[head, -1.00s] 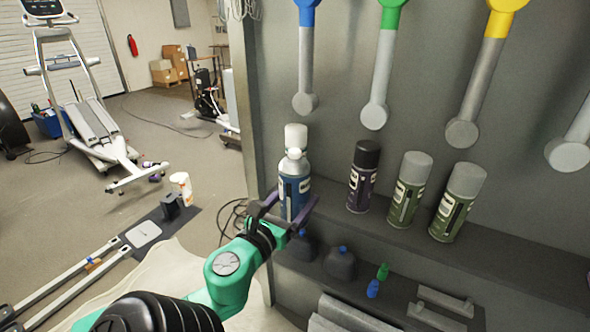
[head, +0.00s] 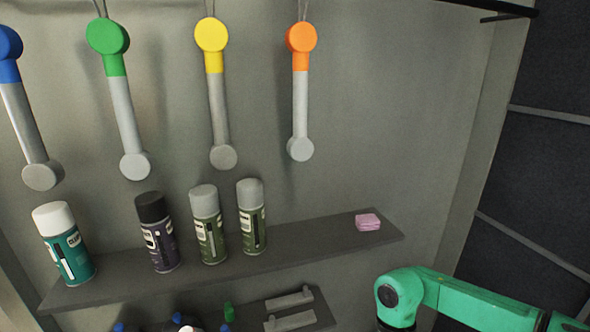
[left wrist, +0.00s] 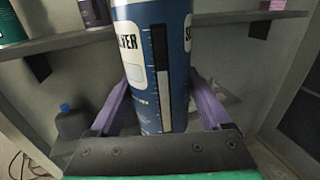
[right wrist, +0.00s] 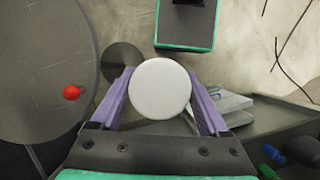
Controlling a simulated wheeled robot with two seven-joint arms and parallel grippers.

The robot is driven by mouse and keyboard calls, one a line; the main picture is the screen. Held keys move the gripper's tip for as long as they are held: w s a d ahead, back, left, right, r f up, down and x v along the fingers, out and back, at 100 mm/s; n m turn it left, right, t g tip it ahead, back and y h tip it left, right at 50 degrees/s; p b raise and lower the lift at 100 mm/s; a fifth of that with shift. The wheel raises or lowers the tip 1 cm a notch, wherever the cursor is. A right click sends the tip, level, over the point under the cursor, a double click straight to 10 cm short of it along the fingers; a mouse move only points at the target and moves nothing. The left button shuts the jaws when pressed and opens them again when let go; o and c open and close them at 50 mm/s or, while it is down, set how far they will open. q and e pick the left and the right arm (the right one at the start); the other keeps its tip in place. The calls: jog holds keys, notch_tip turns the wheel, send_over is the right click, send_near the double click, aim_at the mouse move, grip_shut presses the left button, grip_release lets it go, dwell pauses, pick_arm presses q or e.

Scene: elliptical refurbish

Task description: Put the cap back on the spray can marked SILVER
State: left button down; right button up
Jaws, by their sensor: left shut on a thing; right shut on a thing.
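The blue SILVER spray can (left wrist: 158,65) stands between the fingers of my left gripper (left wrist: 165,112) in the left wrist view. The gripper is shut on it; the can's top is cut off by the frame. My right gripper (right wrist: 160,95) is shut on a round white cap (right wrist: 160,88), seen end-on in the right wrist view. In the head view only my right arm shows, at the lower right; neither gripper is in that view.
A shelf (head: 330,237) bears a teal can with a white cap (head: 68,245), a black-capped can (head: 157,232), two green cans with grey caps (head: 208,225) and a pink block (head: 368,222). Coloured handles hang above. The shelf's right part is mostly free.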

pick_arm(q)
jog(key=shift+s+d+f+m+h, duration=0.15)
jog(key=shift+d+f+h, duration=0.1)
jog(key=shift+d, duration=0.3)
jog(key=shift+s+d+f+m+h, duration=0.15)
jog(key=shift+d+f+h, duration=0.1)
jog(key=shift+d, duration=0.25)
jog(key=shift+a, duration=0.1)
jog(key=d+r+m+g+h, duration=0.2)
jog(key=d+r+m+h, duration=0.1)
jog(key=d+m+h, duration=0.1)
jog(key=d+r+m+g+h, duration=0.2)
jog(key=d+r+m+h, duration=0.1)
jog(key=d+h, duration=0.4)
jog(key=shift+w+d+r+m+h, duration=0.3)
jog(key=shift+d+m, duration=0.2)
jog(key=shift+d, duration=0.3)
